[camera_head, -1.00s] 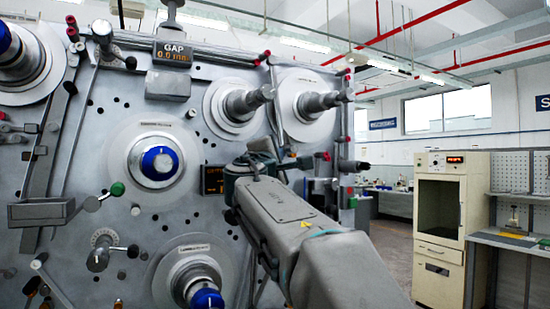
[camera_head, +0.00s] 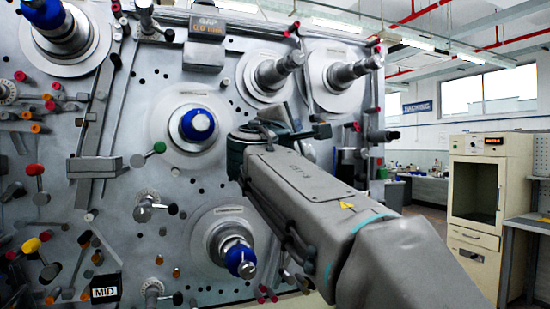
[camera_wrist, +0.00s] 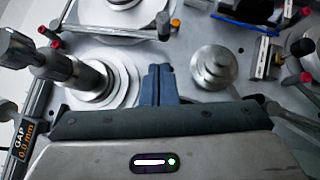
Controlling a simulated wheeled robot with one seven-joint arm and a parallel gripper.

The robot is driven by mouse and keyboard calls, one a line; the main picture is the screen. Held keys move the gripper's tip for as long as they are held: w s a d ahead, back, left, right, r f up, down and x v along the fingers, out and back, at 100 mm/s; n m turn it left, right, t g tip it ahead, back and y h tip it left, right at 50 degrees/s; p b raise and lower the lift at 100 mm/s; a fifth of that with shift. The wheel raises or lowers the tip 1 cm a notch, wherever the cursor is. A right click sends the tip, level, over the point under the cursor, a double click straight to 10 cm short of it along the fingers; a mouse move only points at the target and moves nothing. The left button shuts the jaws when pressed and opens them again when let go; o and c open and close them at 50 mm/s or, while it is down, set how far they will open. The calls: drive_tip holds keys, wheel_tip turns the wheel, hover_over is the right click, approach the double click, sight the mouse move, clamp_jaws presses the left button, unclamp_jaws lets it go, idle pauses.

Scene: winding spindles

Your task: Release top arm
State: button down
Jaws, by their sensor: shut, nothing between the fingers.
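The metal panel of the winding machine (camera_head: 120,200) fills the left and middle of the head view. Two grey upper spindles (camera_head: 278,70) (camera_head: 352,72) stand out of pale discs at its top right. A thin bar with a red end (camera_head: 300,62) runs between them; I cannot tell whether this is the top arm. My gripper (camera_wrist: 157,85) is shut and empty in the wrist view, its dark fingers in front of the panel between a spindle (camera_wrist: 72,75) and a round metal knob (camera_wrist: 214,66). In the head view my wrist mostly hides the fingers.
Blue-capped spindles (camera_head: 197,125) (camera_head: 240,261) stick out left of and below my arm. A GAP display (camera_head: 207,25) juts from the panel top. Several coloured knobs crowd the panel's left side. A cream cabinet (camera_head: 490,205) stands at the right, with open floor before it.

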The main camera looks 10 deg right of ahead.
drive_tip(key=s+d+f+m+g+y+p, duration=0.2)
drive_tip(key=s+f+m+g+y, duration=0.15)
drive_tip(key=f, duration=0.95)
drive_tip(key=s+d+f+m+g+y+p, duration=0.25)
drive_tip(key=s+f+g, duration=0.2)
drive_tip(key=f, duration=0.75)
drive_tip(key=s+a+f+m+g+y+p, duration=0.1)
drive_tip(key=s+a+f+m+g+y, duration=0.1)
drive_tip(key=s+f, duration=0.7)
drive_tip(key=s+a+f+m+g+y+p, duration=0.1)
drive_tip(key=s+a+f+m+g+y, duration=0.2)
drive_tip(key=s+f+m, duration=0.3)
drive_tip(key=s+a+f+g, duration=0.1)
drive_tip(key=s+f, duration=0.2)
drive_tip(key=f, duration=0.3)
drive_tip(key=shift+s+a+m+g+p, duration=0.2)
drive_tip(key=shift+m+g+p, duration=0.1)
drive_tip(key=shift+g+p, duration=0.1)
drive_tip(key=shift+f, duration=0.1)
